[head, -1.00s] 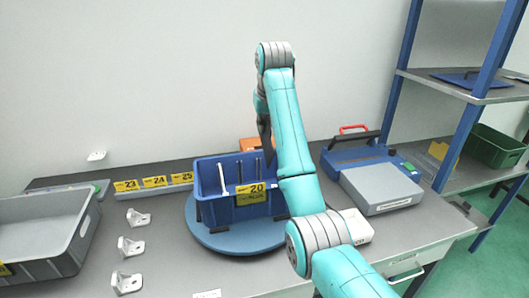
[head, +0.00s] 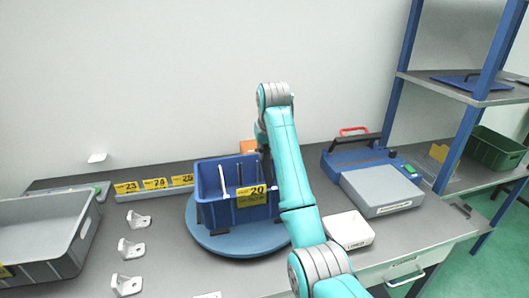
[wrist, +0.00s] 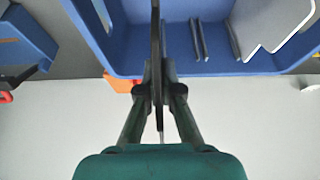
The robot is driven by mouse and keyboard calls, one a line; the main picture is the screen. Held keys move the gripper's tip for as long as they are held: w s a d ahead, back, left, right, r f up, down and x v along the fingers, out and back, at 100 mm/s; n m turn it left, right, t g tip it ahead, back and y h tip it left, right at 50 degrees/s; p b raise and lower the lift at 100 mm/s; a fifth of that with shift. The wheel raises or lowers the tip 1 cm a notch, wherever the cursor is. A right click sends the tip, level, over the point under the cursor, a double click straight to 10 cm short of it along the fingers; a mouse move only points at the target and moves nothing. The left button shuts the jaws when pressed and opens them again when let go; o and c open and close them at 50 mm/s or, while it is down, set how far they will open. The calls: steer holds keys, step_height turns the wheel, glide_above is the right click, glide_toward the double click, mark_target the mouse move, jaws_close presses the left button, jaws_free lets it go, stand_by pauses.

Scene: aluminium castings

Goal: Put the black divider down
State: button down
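The black divider (wrist: 156,32) shows edge-on in the wrist view as a thin dark plate. My gripper (wrist: 157,82) is shut on it. The divider hangs over the blue crate (wrist: 120,62); I cannot tell how deep it reaches or whether it touches the crate. In the head view the blue crate (head: 213,214), with a yellow 20 label, stands on a round blue turntable (head: 238,244). My arm hides the gripper and most of the crate's right end there. A pale divider (wrist: 268,25) stands in the crate, beside thin upright ribs (wrist: 199,40).
A grey tray (head: 45,235) is at the left, with several white brackets (head: 131,248) beside it. A blue case (head: 350,155), a grey box (head: 382,188) and a white box (head: 349,230) stand at the right. A wall is close behind.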

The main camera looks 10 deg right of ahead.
steer(key=shift+f, duration=0.5)
steer(key=c, duration=1.3)
jaws_free()
